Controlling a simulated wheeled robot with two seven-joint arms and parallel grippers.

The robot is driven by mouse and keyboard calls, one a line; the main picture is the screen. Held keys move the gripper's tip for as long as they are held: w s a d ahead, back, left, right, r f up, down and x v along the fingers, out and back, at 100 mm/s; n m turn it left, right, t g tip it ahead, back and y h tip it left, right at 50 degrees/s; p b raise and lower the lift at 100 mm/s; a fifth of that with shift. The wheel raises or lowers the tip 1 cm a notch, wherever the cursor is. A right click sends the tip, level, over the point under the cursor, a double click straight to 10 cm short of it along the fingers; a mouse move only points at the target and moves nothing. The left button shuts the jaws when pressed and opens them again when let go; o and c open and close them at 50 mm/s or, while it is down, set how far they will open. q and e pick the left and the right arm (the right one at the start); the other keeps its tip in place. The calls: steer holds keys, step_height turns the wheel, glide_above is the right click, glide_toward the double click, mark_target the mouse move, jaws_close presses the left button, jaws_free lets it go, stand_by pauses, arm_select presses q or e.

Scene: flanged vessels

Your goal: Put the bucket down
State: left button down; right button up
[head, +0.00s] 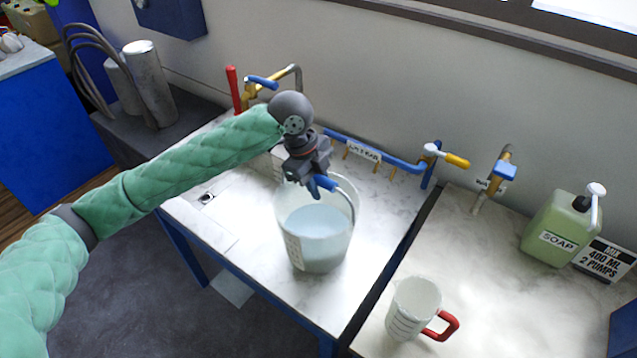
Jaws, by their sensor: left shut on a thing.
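The bucket (318,240) is a translucent pail with pale liquid inside and a handle with a blue grip. It is upright over the white marble-look counter with the blue frame. I cannot tell whether its base touches the counter. My left gripper (318,184) is shut on the bucket's blue handle grip, above the rim. The gripper hides part of the far rim and handle. My right gripper is not in view.
A white measuring jug (411,309) with a red handle stands on the right counter. A green soap bottle (558,228) stands further right beside a sign (604,260). Blue pipes, valves and taps (449,157) line the wall. A dark gap separates the two counters.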

arm_select(q)
steer(key=shift+r, duration=0.15)
steer(key=c, duration=1.2)
jaws_free()
steer(key=shift+f, duration=0.2)
